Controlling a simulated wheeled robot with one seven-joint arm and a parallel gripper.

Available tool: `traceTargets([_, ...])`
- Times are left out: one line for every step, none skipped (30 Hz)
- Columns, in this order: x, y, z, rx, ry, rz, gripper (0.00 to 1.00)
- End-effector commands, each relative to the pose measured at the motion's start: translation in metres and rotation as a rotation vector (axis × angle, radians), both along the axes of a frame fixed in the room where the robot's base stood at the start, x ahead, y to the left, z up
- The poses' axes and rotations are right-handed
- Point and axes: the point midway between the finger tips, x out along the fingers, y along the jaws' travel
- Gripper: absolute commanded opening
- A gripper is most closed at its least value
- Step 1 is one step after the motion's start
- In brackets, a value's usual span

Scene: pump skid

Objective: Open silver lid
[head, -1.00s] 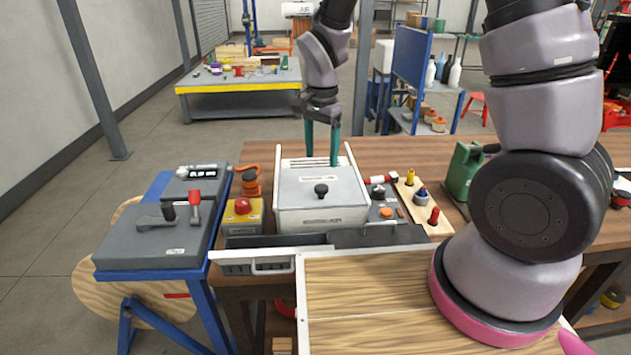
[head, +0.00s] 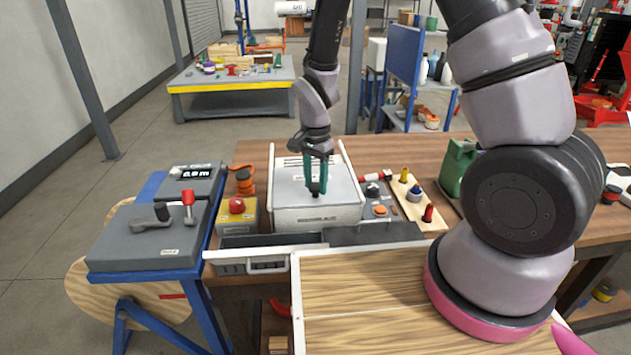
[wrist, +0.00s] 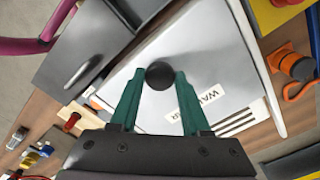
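The silver lid (head: 290,183) lies closed on top of a white box (head: 318,219) on the workbench. Its black knob (wrist: 159,76) shows in the wrist view between and just beyond the tips of my gripper's green fingers. My gripper (head: 316,186) points down at the lid, with its fingertips at the knob in the head view. In the wrist view my gripper (wrist: 156,84) has its fingers apart, one on each side of the knob. I cannot tell whether they touch it. The fingers partly hide the knob in the head view.
Left of the box are a yellow box with a red button (head: 237,206) and a grey lever panel (head: 150,235). Right of it are an orange-button box (head: 381,211) and a board with colored pegs (head: 415,200). A grey tray (head: 268,262) is in front.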

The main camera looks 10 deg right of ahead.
Motion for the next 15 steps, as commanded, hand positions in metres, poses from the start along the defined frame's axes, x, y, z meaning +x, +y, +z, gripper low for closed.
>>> traceTargets([0.0, 0.0, 0.0001, 0.0, 0.0, 0.0, 0.2])
traceTargets([0.0001, 0.0001, 0.0001, 0.0, 0.0, 0.0, 0.08])
traceTargets([0.0001, 0.0001, 0.0002, 0.0, 0.0, 0.0, 0.0])
traceTargets([0.0001, 0.0001, 0.0002, 0.0, 0.0, 0.0, 0.0])
traceTargets([0.0001, 0.0001, 0.0002, 0.0, 0.0, 0.0, 0.0])
traceTargets([0.0001, 0.0, 0.0002, 0.0, 0.0, 0.0, 0.0])
traceTargets([0.0001, 0.0, 0.0002, 0.0, 0.0, 0.0, 0.0])
traceTargets([0.0001, 0.0, 0.0002, 0.0, 0.0, 0.0, 0.0])
traceTargets([0.0001, 0.0, 0.0003, 0.0, 0.0, 0.0, 0.0])
traceTargets([0.0001, 0.0, 0.0003, 0.0, 0.0, 0.0, 0.0])
traceTargets([0.0001, 0.0, 0.0003, 0.0, 0.0, 0.0, 0.0])
traceTargets([0.0001, 0.0, 0.0003, 0.0, 0.0, 0.0, 0.0])
traceTargets([0.0001, 0.0, 0.0003, 0.0, 0.0, 0.0, 0.0])
traceTargets([0.0001, 0.0, 0.0003, 0.0, 0.0, 0.0, 0.0])
traceTargets([0.0002, 0.0001, 0.0003, 0.0, 0.0, 0.0, 0.0])
